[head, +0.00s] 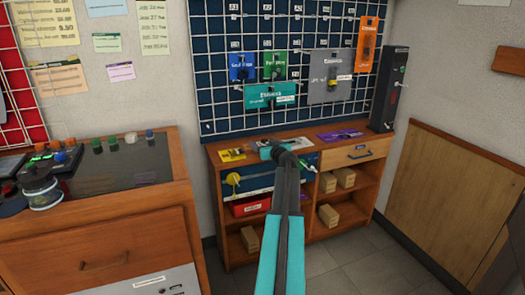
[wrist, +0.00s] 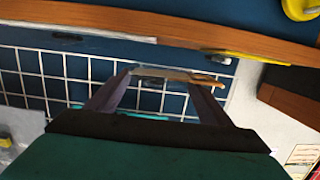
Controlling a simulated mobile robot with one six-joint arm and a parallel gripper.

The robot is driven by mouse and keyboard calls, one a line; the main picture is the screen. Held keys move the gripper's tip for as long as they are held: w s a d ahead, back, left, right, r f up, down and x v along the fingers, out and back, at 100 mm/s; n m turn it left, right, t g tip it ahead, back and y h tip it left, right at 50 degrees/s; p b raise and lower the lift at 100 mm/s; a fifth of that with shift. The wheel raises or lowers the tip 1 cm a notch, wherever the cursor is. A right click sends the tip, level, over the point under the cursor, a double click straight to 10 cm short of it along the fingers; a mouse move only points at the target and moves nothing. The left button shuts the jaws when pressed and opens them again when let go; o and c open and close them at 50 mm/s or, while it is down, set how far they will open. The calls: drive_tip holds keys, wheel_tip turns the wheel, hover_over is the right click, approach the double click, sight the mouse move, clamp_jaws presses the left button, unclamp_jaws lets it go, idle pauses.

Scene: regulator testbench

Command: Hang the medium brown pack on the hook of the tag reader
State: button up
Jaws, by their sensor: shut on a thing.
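My gripper (wrist: 168,80) is shut on a thin tan-brown thing (wrist: 178,74), seen nearly edge-on between the fingertips in the wrist view. It looks like the brown pack, but its face and label cannot be read. In the head view my gripper (head: 272,150) is over the front of the wooden cabinet top, and the pack is hidden by the arm. A tall dark box (head: 389,88), which appears to be the tag reader, stands at the cabinet's right end. A small pale hook (head: 403,85) sticks out of its right side, apart from my gripper.
Blue (head: 242,68), green (head: 275,65), teal (head: 270,96), grey (head: 331,77) and orange (head: 368,45) packs hang on the grid. Yellow (head: 232,155) and purple (head: 340,135) packs lie on the cabinet top (head: 310,145). A wooden console (head: 95,235) stands left; floor is free at right.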

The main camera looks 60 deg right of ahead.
drive_tip(key=shift+w+d, duration=0.35)
drive_tip(key=shift+d, duration=0.05)
drive_tip(key=shift+f+b, duration=0.65)
drive_tip(key=shift+f, duration=1)
drive_tip(key=shift+f, duration=0.1)
drive_tip(key=o, duration=1.1)
drive_tip(key=shift+p, duration=0.6)
drive_tip(key=shift+s+a, duration=0.2)
drive_tip(key=shift+s, duration=0.1)
drive_tip(key=b+v, duration=0.1)
drive_tip(key=v, duration=1.2)
drive_tip(key=shift+a, duration=0.15)
